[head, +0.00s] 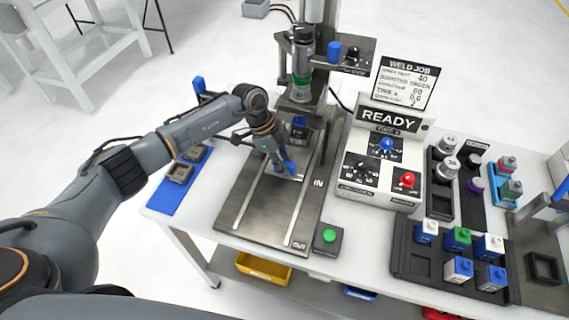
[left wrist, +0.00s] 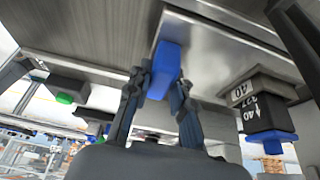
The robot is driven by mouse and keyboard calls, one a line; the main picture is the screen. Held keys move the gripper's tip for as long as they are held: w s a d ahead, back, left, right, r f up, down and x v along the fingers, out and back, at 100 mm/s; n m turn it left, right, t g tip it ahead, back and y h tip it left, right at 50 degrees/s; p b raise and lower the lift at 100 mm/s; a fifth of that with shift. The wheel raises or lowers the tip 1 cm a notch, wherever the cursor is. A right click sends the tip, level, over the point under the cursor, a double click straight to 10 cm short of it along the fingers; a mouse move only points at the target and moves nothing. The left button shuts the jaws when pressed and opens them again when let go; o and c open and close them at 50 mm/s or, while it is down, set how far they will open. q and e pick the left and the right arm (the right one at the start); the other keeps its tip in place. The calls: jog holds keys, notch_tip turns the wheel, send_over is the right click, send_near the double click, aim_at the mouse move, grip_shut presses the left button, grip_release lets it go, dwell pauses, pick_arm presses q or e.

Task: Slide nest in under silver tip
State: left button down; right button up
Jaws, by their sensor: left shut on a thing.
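My left gripper (head: 285,165) reaches over the rail plate (head: 262,200) of the weld machine. It is shut on the blue handle of the nest; the handle (left wrist: 167,65) shows between the fingers in the left wrist view. The nest (head: 298,152) is a metal plate between the rails, at the IN end, partly hidden by my gripper. A dark part with a blue top (head: 299,124) stands at its far side; its label shows in the left wrist view (left wrist: 265,115). The silver tip (head: 300,92) hangs above, and I cannot tell whether the part is centred under it. My right gripper is not in view.
A green button (head: 329,236) sits right of the OUT end. The control box (head: 382,160) reading READY stands right of the rails. Trays (head: 440,262) of white, blue and green blocks lie further right. A blue mat (head: 180,190) with grey parts lies left.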

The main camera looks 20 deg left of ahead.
pick_arm(q)
jog(key=shift+w+r, duration=0.15)
jog(key=shift+w, duration=0.05)
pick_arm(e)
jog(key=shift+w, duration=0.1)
pick_arm(q)
jog(key=c, duration=1.2)
grip_release()
jog(key=shift+w, duration=0.1)
jog(key=shift+o, duration=0.2)
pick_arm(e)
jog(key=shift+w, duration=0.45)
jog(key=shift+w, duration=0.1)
pick_arm(q)
jog(key=v, duration=1.1)
jog(key=shift+a+r, duration=0.25)
jog(key=shift+r, duration=0.05)
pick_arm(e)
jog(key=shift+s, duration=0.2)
